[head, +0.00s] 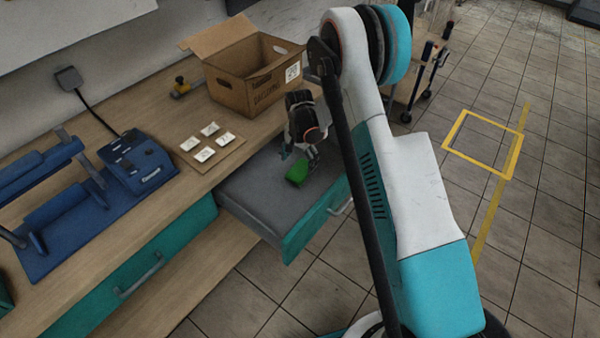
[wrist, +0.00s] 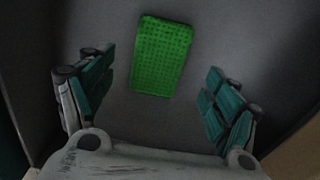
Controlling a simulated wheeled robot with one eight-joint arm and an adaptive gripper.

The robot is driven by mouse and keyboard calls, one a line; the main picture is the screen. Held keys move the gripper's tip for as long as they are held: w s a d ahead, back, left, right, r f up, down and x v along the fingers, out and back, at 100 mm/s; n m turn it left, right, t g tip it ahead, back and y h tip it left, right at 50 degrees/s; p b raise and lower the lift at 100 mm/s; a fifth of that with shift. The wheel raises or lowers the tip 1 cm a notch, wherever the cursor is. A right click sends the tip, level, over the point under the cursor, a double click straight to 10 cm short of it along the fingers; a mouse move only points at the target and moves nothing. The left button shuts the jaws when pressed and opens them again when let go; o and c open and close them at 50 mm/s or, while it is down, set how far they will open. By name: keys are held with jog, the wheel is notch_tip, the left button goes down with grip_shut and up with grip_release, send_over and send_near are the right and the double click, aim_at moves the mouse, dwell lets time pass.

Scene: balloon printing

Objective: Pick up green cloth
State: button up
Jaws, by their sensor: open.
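The green cloth (head: 298,173) is a small bright green rectangle lying in the open grey drawer (head: 255,199). In the wrist view the cloth (wrist: 161,56) lies flat on the drawer's bottom, with a waffle-like texture. My gripper (wrist: 155,92) is open, with one teal-padded finger to each side of the picture. The cloth shows between and a little beyond the fingertips, and neither finger touches it. In the head view my gripper (head: 300,152) points down into the drawer by the cloth. Whether the fingertips touch the drawer bottom I cannot tell.
The drawer has a teal front (head: 312,222) and sits under a wooden worktop (head: 190,178). An open cardboard box (head: 262,95) stands on the worktop behind my gripper.

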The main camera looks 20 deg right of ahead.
aim_at(300, 169)
jog(key=f, duration=0.2)
jog(key=f+b, duration=0.1)
jog(key=f, duration=0.1)
jog(key=shift+w+d+f+b, duration=0.2)
jog(key=shift+f+b, duration=0.1)
jog(key=shift+f, duration=0.1)
jog(key=shift+r, duration=0.1)
jog(key=shift+c, duration=0.6)
jog(key=c, duration=0.9)
